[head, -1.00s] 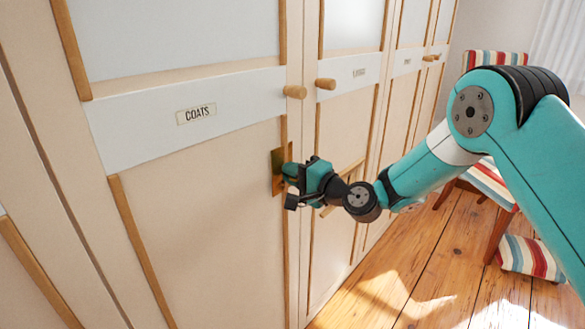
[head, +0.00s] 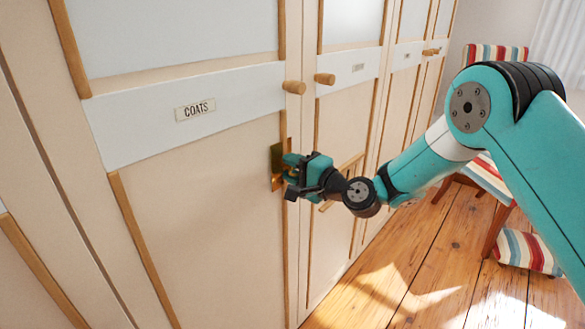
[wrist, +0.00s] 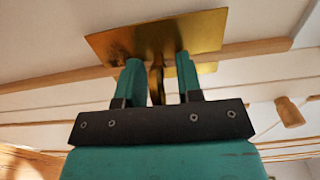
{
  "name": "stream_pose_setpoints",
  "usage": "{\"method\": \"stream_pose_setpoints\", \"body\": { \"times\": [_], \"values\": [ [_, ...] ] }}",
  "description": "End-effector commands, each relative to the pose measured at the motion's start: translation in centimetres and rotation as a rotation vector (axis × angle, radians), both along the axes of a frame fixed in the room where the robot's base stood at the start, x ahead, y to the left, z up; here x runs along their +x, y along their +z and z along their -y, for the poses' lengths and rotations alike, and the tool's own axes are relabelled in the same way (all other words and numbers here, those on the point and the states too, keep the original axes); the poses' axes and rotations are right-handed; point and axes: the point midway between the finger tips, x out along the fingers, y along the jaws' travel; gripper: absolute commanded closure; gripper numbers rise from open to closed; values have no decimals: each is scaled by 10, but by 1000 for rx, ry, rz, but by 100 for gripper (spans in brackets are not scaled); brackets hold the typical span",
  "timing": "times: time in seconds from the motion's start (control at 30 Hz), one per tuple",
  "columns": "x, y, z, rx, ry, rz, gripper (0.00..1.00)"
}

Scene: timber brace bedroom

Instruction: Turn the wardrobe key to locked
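The wardrobe's COATS door (head: 215,210) is closed, with a brass lock plate (head: 277,165) at its right edge. The plate also shows in the wrist view (wrist: 115,42), tilted in the picture. My gripper (head: 290,168) is right at the plate. In the wrist view its two green fingers (wrist: 158,72) stand apart. A narrow, dark brass key (wrist: 157,82) sticks out from the plate between them, with a visible gap on each side. In the head view the gripper hides the key. I cannot tell its exact turn angle.
Wooden knobs (head: 294,87) (head: 325,79) sit above the lock on this door and its neighbour; one knob also shows in the wrist view (wrist: 290,112). A striped chair (head: 490,180) and a striped cushion (head: 528,253) are at right. The wooden floor (head: 420,270) in front is clear.

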Motion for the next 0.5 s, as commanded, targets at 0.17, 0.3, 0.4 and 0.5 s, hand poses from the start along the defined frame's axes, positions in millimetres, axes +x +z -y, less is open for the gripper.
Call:
{"method": "stream_pose_setpoints", "body": {
  "times": [0.17,0.3,0.4,0.5],
  "values": [
    [-2,-1,1,-1,1,-1,67],
    [-10,-2,14,-1,-1,-4,67],
    [-23,-4,31,0,-3,-5,67],
    [-39,-4,51,1,-4,-7,67]
  ]
}}
